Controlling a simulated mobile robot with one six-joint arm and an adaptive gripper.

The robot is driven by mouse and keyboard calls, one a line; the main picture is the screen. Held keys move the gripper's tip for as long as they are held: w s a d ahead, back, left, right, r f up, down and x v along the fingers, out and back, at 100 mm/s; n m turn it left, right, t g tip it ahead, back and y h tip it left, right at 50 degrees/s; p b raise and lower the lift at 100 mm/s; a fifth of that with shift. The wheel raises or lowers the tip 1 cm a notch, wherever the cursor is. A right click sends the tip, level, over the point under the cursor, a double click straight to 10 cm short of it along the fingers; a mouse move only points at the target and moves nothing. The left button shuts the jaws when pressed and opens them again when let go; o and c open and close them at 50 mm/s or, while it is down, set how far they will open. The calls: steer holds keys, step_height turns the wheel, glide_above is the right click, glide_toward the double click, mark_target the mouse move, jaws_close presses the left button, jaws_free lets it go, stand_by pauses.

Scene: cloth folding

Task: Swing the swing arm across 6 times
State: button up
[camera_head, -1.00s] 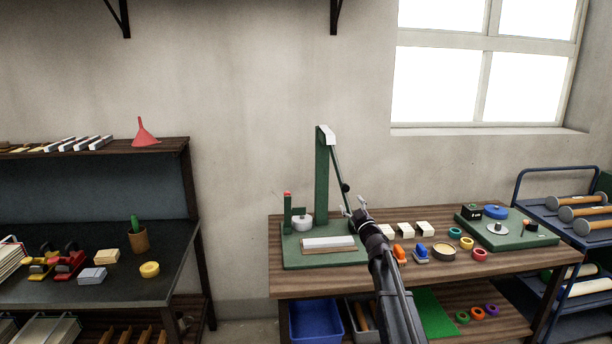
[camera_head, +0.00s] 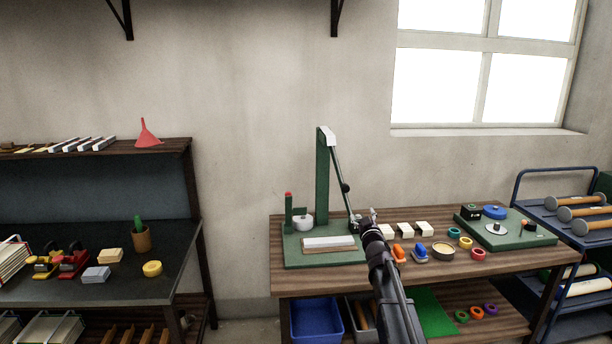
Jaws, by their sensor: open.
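A green fixture base (camera_head: 290,252) stands on the left part of the wooden bench, with a tall green post (camera_head: 322,180) topped by a white block. A thin dark swing arm (camera_head: 339,167) hangs from the top and slants down to the right, with a black knob (camera_head: 346,188) partway along. Its lower end reaches a dark piece (camera_head: 354,222) beside my gripper. My gripper (camera_head: 366,217) is open, close to the right of that lower end; whether they touch cannot be told. My arm comes in from the bottom right.
A whetstone-like white block (camera_head: 328,243) lies on the base, near a white round part (camera_head: 303,222) and a short green post with a red top (camera_head: 288,207). White blocks (camera_head: 405,230) and coloured rings (camera_head: 466,243) lie right of my arm. A second green fixture (camera_head: 535,238) stands further right.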

steer(key=s+d+f+m+g+h+p, duration=0.1)
steer(key=s+d+f+m+g+h, duration=0.15)
steer(key=s+f+g, duration=0.5)
steer(key=s+d+f+m+g+h+p, duration=0.1)
steer(key=s+f+m+g+h, duration=0.25)
steer(key=s, duration=0.65)
steer(key=s+a+f+g+y, duration=0.1)
steer(key=s+a+f+g, duration=0.1)
steer(key=s, duration=0.6)
steer(key=s+a+f+g+y+p, duration=0.1)
steer(key=s+g, duration=0.3)
steer(key=s, duration=0.4)
steer(key=s+a+f+g+y+p, duration=0.1)
steer(key=s+a+f+g+y, duration=0.1)
steer(key=s, duration=0.7)
steer(key=shift+a+f+n+g, duration=0.3)
steer(key=shift+a+f+g, duration=0.1)
steer(key=shift+a+f, duration=0.1)
